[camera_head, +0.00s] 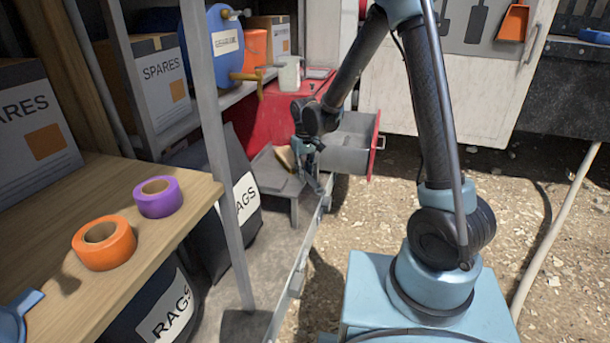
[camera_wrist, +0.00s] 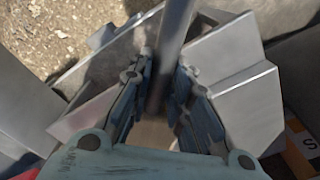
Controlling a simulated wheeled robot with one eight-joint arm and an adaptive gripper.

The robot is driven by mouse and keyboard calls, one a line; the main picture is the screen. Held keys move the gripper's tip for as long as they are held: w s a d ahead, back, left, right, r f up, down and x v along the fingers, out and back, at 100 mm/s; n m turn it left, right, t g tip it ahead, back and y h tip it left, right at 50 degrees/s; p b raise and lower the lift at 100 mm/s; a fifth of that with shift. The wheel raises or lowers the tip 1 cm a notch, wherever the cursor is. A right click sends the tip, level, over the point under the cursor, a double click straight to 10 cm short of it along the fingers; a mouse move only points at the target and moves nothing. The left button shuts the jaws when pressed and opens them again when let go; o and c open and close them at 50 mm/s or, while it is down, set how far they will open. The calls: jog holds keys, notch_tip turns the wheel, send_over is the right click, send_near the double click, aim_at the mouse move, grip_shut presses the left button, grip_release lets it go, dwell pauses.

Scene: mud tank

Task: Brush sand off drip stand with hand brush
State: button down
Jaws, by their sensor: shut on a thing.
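A grey metal stand (camera_head: 274,178), which looks like the drip stand, stands low beside the shelf. Its angled grey plates (camera_wrist: 235,65) fill much of the wrist view. My gripper (camera_head: 308,170) is at the stand's right side, pointing down. In the wrist view my gripper (camera_wrist: 165,95) has its fingers around a narrow grey bar, perhaps a handle. A small tan piece (camera_head: 286,158), apparently part of the hand brush, shows just left of the gripper; the rest is hidden by the fingers. Sand on the stand is too small to make out.
A red box (camera_head: 268,115) stands behind the stand. A grey shelf post (camera_head: 215,160) and a rags sack (camera_head: 245,195) are to the left.

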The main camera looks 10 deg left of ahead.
jog(key=shift+w+d, duration=0.2)
jog(key=shift+w, duration=2.25)
jog(key=shift+w+d, duration=0.15)
jog(key=shift+w, duration=2.25)
jog(key=shift+s+a+f, duration=0.1)
jog(key=shift+s+a, duration=0.05)
jog(key=shift+s, duration=1.7)
jog(key=shift+s+a+f, duration=0.1)
jog(key=shift+s, duration=1.75)
jog(key=shift+s+a+r, duration=0.15)
jog(key=shift+s, duration=1.6)
jog(key=shift+r, duration=3.15)
